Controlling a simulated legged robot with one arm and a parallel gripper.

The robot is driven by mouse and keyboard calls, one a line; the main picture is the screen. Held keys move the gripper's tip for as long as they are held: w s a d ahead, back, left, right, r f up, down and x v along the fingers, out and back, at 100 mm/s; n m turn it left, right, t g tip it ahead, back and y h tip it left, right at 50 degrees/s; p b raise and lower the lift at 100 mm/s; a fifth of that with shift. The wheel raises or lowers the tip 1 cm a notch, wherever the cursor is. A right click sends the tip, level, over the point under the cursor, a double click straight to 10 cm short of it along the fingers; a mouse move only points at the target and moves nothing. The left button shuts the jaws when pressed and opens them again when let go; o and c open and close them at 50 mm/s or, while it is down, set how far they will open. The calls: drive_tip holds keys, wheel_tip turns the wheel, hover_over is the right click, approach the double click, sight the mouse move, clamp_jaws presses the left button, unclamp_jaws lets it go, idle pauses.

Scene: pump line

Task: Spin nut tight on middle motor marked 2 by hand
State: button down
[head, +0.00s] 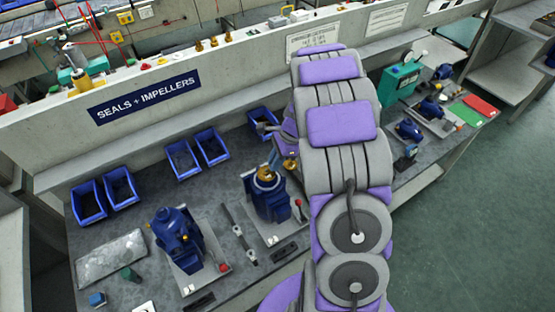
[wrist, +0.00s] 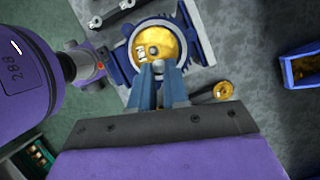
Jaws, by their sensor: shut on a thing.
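The middle motor (head: 268,203) is a dark blue pump body standing upright on a grey plate, with a round brass part (head: 266,174) on top. Its number is not readable. In the wrist view the brass part (wrist: 165,45) sits inside the motor's blue housing (wrist: 120,55). My gripper (wrist: 163,68) reaches to the brass at the centre, its two blue-grey fingers close together. It is shut on the small nut there, which the fingertips largely hide. In the head view my arm covers the area right of this motor.
Another blue motor (head: 178,240) stands to the left on its own plate. Blue bins (head: 88,200) line the back of the grey bench below the "SEALS + IMPELLERS" sign (head: 145,98). Tools (head: 238,232) lie between the two motors. A brass ring (wrist: 222,90) lies beside the housing.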

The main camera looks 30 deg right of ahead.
drive_tip(key=shift+a+r+p, duration=0.2)
drive_tip(key=shift+a+p, duration=0.1)
drive_tip(key=shift+a, duration=2.35)
drive_tip(key=shift+d+f, duration=0.15)
drive_tip(key=shift+d, duration=1.15)
drive_tip(key=shift+a, duration=1.05)
drive_tip(key=shift+d+p, duration=0.5)
drive_tip(key=shift+d, duration=0.9)
drive_tip(key=shift+a, duration=0.75)
drive_tip(key=shift+d+p, duration=0.15)
drive_tip(key=shift+p, duration=0.35)
drive_tip(key=shift+d, duration=0.15)
drive_tip(key=shift+d+p, duration=0.35)
drive_tip(key=shift+d, duration=0.15)
drive_tip(key=shift+d, duration=0.35)
